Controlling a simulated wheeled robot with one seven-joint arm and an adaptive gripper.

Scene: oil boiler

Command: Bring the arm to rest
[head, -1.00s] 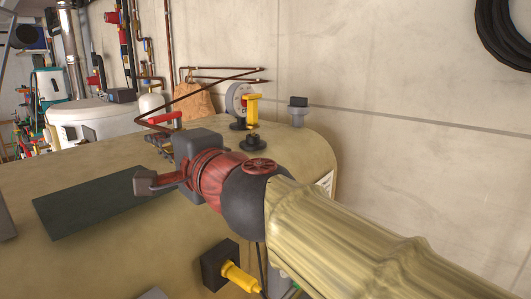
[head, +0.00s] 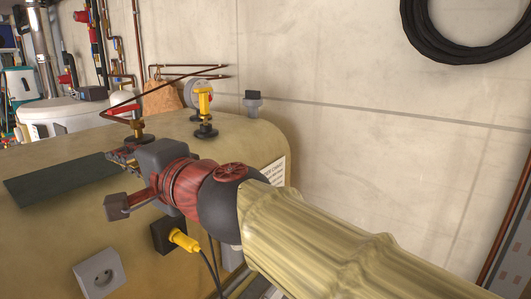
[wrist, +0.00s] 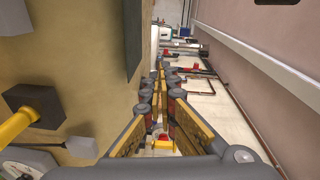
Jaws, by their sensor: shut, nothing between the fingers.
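My gripper (head: 120,152) is at the end of my arm, which reaches from the lower right to the left in the head view. It points left and away, above the top of the tan tank (head: 60,240). In the wrist view my gripper (wrist: 164,78) has its long fingers converging to tips that meet. It holds nothing. The tank surface (wrist: 80,80) runs along the left of the wrist view, beside the fingers. My gripper's tips are small and partly hidden behind the wrist in the head view.
A yellow fitting with a round dial (head: 203,97) and a grey-black fitting (head: 253,102) stand behind my wrist. A yellow plug (head: 184,240) and a grey socket (head: 98,272) are on the tank's near side. A black hose coil (head: 470,45) hangs on the wall, with bare wall below.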

